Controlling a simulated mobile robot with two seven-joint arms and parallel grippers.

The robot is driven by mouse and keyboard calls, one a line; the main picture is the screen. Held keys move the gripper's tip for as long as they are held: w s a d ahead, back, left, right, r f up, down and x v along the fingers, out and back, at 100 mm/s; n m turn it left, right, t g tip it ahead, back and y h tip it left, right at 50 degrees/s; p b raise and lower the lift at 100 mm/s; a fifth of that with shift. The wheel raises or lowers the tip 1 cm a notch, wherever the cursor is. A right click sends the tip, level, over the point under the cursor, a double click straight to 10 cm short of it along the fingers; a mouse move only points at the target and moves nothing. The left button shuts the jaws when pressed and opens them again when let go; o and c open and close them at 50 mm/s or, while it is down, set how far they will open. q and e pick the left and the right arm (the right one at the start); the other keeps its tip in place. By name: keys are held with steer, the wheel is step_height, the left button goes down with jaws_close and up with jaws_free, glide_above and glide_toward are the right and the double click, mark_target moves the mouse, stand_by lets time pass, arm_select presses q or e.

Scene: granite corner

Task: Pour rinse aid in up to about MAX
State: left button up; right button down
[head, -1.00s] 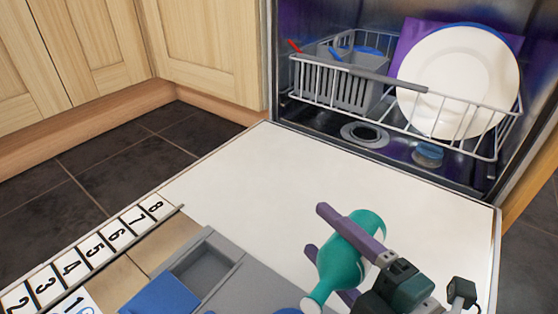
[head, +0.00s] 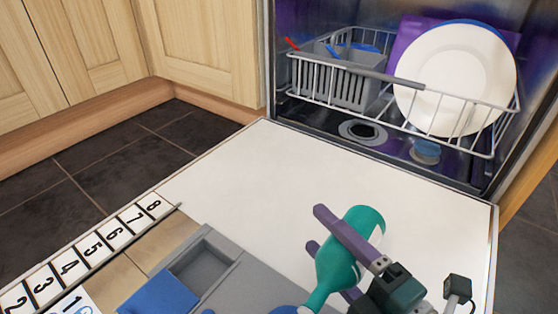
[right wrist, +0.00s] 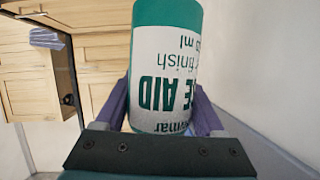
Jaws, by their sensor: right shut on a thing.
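My right gripper (head: 327,228) is shut around the body of a teal rinse aid bottle (head: 333,266). The bottle is tilted, base up and neck pointing down and to the left, over the grey dispenser panel (head: 250,282) on the open dishwasher door. Its mouth is near the bottom picture edge, so I cannot tell whether liquid flows. In the right wrist view the bottle (right wrist: 165,65) sits between both fingers, its white label upside down. The dispenser has a blue lid (head: 158,296) and a round blue part (head: 285,310), partly cut off. No MAX mark is readable. My left gripper is not in view.
The white inner door (head: 300,180) lies flat, with a numbered strip (head: 100,248) along its left. Behind are a wire rack (head: 450,118), a white plate (head: 455,80), a grey cutlery basket (head: 350,88) and a round floor opening (head: 363,132). Wooden cabinets stand left.

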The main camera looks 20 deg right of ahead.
stand_by(0.4)
steer(key=shift+f+n, duration=0.2)
steer(key=shift+n, duration=0.2)
steer(key=shift+f, duration=0.1)
stand_by(0.3)
steer(key=shift+w+f+n+t, duration=0.1)
steer(key=shift+f+n+t, duration=0.1)
steer(key=shift+n+t, duration=0.2)
stand_by(0.4)
steer(key=shift+f+n, duration=0.25)
steer(key=shift+n, duration=0.05)
steer(key=shift+s+f, duration=0.1)
steer(key=shift+s, duration=0.15)
